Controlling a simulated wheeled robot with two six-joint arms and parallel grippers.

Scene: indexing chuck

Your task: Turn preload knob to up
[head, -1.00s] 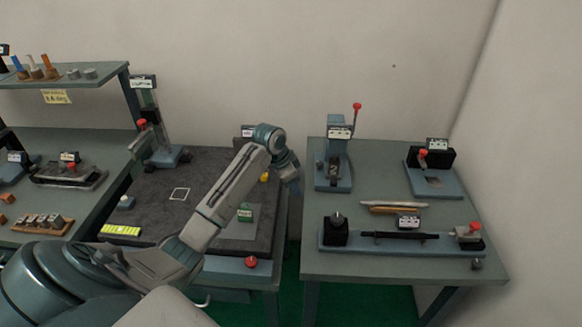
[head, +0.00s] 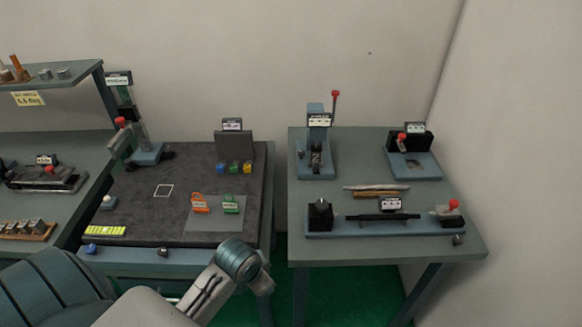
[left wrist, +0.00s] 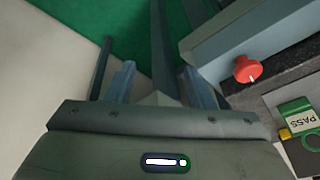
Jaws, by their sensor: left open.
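No label reading preload is legible, so I cannot tell which knob is the preload knob. A small dark knob (head: 458,240) sits at the front right of the right table, below the red-knobbed block (head: 448,212). A blue knob (head: 91,248) and a dark knob (head: 163,252) sit on the middle table's front edge. A red knob with a pale mark shows in the left wrist view (left wrist: 247,69), right of my left gripper (left wrist: 158,82). My right gripper is out of view.
The right table (head: 300,258) carries a press with a red-tipped lever (head: 318,150), a blue fixture (head: 412,165) and a long bar fixture (head: 385,230). Orange (head: 200,204) and green (head: 231,204) tags lie on the middle table. A gap with green floor separates the tables.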

